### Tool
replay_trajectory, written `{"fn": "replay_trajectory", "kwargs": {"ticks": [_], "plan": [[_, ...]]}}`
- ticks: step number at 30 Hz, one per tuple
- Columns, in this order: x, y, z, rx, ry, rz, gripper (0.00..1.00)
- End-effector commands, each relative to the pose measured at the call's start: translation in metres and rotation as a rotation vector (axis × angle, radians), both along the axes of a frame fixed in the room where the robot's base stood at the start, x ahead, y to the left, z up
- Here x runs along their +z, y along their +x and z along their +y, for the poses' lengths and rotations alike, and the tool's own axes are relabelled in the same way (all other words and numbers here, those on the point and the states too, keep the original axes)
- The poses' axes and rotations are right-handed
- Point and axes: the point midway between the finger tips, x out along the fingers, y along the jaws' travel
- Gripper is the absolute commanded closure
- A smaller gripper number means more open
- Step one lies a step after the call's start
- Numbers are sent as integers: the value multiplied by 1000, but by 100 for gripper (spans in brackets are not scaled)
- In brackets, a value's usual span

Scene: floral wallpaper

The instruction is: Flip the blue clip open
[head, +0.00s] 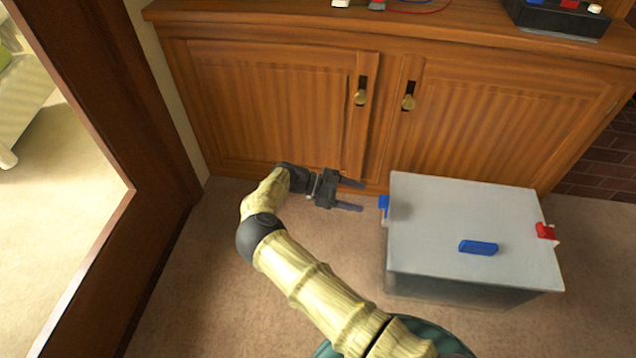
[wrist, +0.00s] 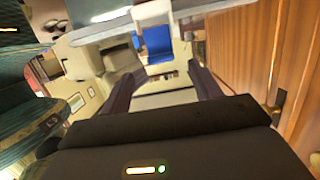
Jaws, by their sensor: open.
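The blue clip (head: 384,205) is on the left side of a grey-lidded box (head: 440,205) on the carpet, near the lid's left edge. In the wrist view the blue clip (wrist: 158,44) shows at the top centre, beyond the fingertips. My gripper (head: 350,195) is open and empty, to the left of the clip with a small gap, its fingers pointing right toward it. In the wrist view my gripper's two dark fingers (wrist: 163,78) stand apart below the clip. Whether the clip is latched is too small to tell.
A red clip (head: 545,231) is on the box's right side, and a blue handle (head: 478,247) is on its lid. A wooden cabinet (head: 270,110) with two doors stands close behind. A dark wooden frame (head: 110,150) is at left. Carpet is clear left of the box.

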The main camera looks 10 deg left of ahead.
Motion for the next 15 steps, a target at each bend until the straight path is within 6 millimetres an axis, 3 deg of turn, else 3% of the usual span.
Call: {"fn": "replay_trajectory", "kwargs": {"ticks": [15], "plan": [[14, 1, 67, 2, 0, 0, 37]]}}
